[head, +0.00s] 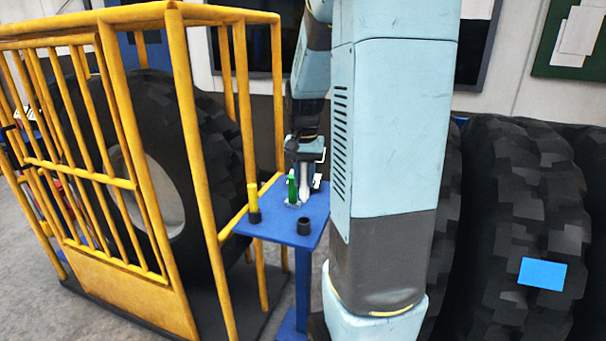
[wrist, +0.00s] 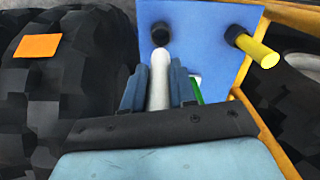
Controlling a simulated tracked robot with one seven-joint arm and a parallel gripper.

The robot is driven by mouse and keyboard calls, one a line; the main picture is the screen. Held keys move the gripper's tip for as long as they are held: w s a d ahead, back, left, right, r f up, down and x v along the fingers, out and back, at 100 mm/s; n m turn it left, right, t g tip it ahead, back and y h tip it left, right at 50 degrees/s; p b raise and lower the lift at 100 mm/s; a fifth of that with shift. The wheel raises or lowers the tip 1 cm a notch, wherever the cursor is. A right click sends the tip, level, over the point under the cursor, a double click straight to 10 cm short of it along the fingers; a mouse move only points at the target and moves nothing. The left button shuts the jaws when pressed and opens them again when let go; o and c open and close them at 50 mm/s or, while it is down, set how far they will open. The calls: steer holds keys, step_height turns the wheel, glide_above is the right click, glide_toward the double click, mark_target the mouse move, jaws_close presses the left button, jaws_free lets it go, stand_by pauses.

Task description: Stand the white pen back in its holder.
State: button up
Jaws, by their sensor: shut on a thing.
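The white pen (head: 304,184) is held roughly upright in my gripper (head: 305,160), above the blue stand top. My gripper is shut on it; in the wrist view the white pen (wrist: 160,78) lies between the two fingers (wrist: 158,92). An empty-looking black holder (head: 304,226) stands at the near right of the stand top. In the wrist view the same holder (wrist: 160,34) appears just beyond the pen's far end; I cannot tell the gap there, but in the head view they are apart.
A yellow pen (head: 253,197) stands in another black holder on the blue stand top (head: 272,226). A green object (head: 292,187) stands close beside the white pen. A yellow cage (head: 215,190) is left of the stand; large black tyres (head: 520,200) are right.

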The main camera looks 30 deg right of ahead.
mark_target(304, 163)
steer(key=shift+a+f, duration=0.1)
steer(key=shift+f, duration=2.25)
steer(key=shift+f, duration=2.75)
steer(key=o, duration=0.9)
steer(key=shift+r, duration=0.1)
step_height(304, 163, up, 14)
steer(key=shift+f, duration=0.2)
stand_by(0.5)
